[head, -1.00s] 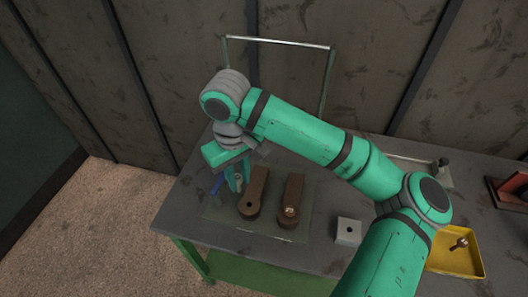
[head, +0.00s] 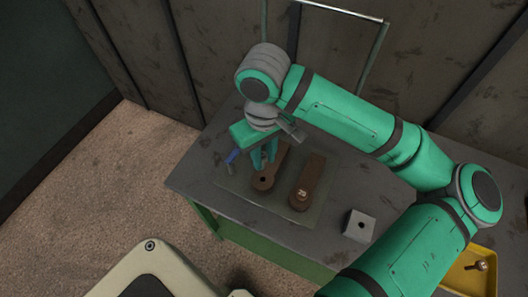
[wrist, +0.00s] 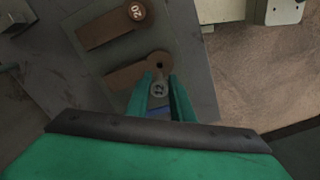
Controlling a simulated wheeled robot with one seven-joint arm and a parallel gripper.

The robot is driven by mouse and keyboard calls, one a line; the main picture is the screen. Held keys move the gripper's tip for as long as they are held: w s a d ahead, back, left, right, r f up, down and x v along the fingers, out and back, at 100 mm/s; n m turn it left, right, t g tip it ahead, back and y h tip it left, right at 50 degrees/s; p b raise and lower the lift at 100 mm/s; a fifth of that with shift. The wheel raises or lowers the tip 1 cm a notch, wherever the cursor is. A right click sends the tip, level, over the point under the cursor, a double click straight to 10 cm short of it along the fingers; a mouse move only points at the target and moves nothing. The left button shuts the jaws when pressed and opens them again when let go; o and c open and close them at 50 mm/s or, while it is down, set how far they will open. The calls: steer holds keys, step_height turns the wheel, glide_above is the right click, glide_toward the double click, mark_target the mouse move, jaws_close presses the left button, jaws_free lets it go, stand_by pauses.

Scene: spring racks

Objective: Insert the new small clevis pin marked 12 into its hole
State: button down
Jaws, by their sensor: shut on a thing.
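My gripper (head: 263,163) is shut on a small grey pin, whose round head (wrist: 158,90) shows between the fingertips in the wrist view. The marking on that head is too small to read. Two brown links lie side by side on a dark plate. The nearer link (wrist: 125,80) has an open, empty hole (wrist: 160,66) at its rounded end, also seen in the head view (head: 263,180). The held pin is just beside this hole, apart from it in the picture; its height cannot be told. The other link (head: 310,175) carries a pin whose head looks marked 20 (wrist: 137,11).
A blue object (head: 231,157) lies left of the gripper. A pale block with a hole (head: 358,226) stands right of the links. A yellow tray (head: 452,277) at the right holds a brown-shafted pin (head: 477,266). A metal frame (head: 382,50) rises behind.

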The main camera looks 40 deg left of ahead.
glide_above(264, 175)
steer(key=s+d, duration=0.1)
steer(key=shift+s+f, duration=0.2)
steer(key=shift+f, duration=2.45)
steer(key=shift+f, duration=2.4)
steer(key=c, duration=1.5)
jaws_free()
steer(key=shift+o, duration=0.2)
steer(key=shift+r, duration=0.1)
step_height(264, 175, up, 11)
steer(key=shift+f, duration=0.2)
